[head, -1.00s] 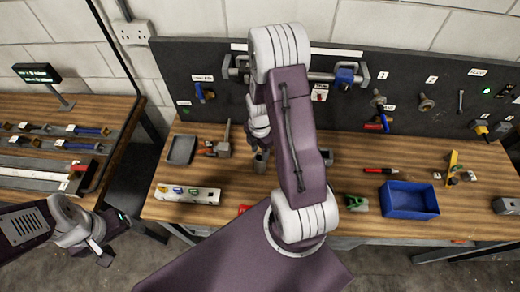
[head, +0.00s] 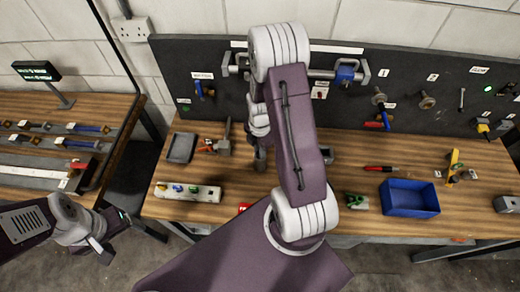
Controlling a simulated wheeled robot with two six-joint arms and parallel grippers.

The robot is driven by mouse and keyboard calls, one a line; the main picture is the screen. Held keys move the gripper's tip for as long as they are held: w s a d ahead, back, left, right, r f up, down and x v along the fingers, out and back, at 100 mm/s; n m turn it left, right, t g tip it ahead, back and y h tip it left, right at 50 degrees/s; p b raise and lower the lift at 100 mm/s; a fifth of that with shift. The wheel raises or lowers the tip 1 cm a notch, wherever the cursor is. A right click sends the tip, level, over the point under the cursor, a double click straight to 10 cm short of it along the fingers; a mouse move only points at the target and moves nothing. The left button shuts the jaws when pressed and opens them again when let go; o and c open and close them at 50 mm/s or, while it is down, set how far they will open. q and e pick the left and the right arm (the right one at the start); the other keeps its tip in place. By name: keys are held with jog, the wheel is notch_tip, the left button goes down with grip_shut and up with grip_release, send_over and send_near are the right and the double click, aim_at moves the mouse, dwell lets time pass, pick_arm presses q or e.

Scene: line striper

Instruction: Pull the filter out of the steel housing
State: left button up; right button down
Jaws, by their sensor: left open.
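My right arm fills the middle of the head view and bends down over the workbench. Its dark gripper (head: 261,150) points down at the bench just left of my upper arm. It is small and partly covered, so I cannot tell whether it is open or holds anything. I cannot clearly pick out the steel housing or the filter; a steel pipe (head: 322,74) runs along the back panel, and my arm hides part of it and the bench middle. My left gripper (head: 112,234) is open, low at the left, over the gap between the benches.
A blue bin (head: 408,199) stands at the bench's right front. A grey tray (head: 181,148) and a white block with coloured knobs (head: 187,193) are at the left. A red pen-like tool (head: 381,169) lies on the bench. Another bench (head: 30,195) with tools is at far left.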

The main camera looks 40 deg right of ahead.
jog(key=shift+r+p, duration=0.6)
jog(key=shift+r, duration=0.05)
notch_tip(320, 180, up, 11)
jog(key=p, duration=0.9)
jog(key=shift+f, duration=0.15)
dwell(0.6)
